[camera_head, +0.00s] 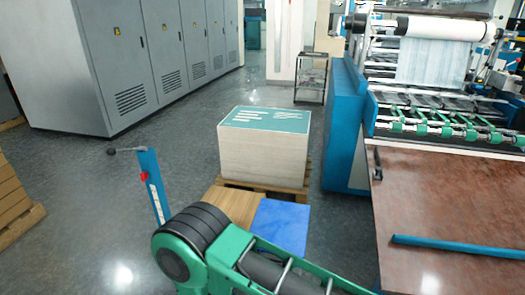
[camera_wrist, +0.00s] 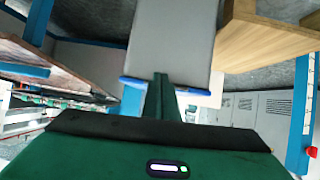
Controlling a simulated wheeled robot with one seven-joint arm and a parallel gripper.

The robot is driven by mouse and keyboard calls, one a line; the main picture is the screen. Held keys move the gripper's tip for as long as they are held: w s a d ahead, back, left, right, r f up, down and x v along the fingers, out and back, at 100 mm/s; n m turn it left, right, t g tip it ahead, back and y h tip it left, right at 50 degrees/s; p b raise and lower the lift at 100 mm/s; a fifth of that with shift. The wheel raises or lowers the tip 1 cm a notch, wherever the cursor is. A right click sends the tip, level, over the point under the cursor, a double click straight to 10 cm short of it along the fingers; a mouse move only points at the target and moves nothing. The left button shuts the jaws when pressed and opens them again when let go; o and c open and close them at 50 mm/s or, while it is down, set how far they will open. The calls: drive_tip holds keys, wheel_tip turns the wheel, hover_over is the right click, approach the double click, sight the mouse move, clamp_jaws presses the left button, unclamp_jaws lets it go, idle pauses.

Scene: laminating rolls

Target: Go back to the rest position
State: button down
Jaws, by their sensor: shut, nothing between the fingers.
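My gripper (camera_wrist: 160,82) shows in the wrist view as dark green fingers closed together, with nothing between them. Its broad green body with a black edge fills the bottom of that view. In the head view my green arm with a black ribbed joint crosses the lower middle and leaves the picture at the bottom right. The gripper itself is out of the head view.
A stack of sheets (camera_head: 262,147) on a pallet (camera_head: 265,188) stands ahead, beside a blue-sided laminating machine (camera_head: 343,130). A brown table (camera_head: 445,205) with a blue bar (camera_head: 458,247) is at right. A blue post (camera_head: 153,187) stands left. Grey cabinets (camera_head: 120,60) line the back left; floor between is clear.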

drive_tip(key=w+d+r+m+g+h, duration=0.2)
drive_tip(key=w+d+r, duration=0.1)
drive_tip(key=d+r, duration=0.35)
drive_tip(key=w+d+r+m+g+h, duration=0.1)
drive_tip(key=w+d+r+g+h, duration=0.15)
drive_tip(key=d+r, duration=0.45)
drive_tip(key=s+d+r+m+g+y, duration=0.1)
drive_tip(key=s+d+r+g, duration=0.1)
drive_tip(key=d+r, duration=0.45)
drive_tip(key=s+d+r+m+g, duration=0.1)
drive_tip(key=s+d+r+g, duration=0.2)
drive_tip(key=d, duration=0.7)
drive_tip(key=s+d+r+g+y, duration=0.3)
drive_tip(key=s+d+r+y, duration=0.1)
drive_tip(key=s+d+r, duration=0.6)
drive_tip(key=s+r+n+y, duration=0.1)
drive_tip(key=s+r+y, duration=0.1)
drive_tip(key=s, duration=0.5)
drive_tip(key=s+a+r+t+y, duration=0.1)
drive_tip(key=s+r, duration=0.3)
drive_tip(key=s, duration=0.4)
drive_tip(key=shift+s+a+n+y, duration=0.15)
drive_tip(key=shift+s+n+y, duration=0.15)
drive_tip(key=shift+n+y, duration=0.1)
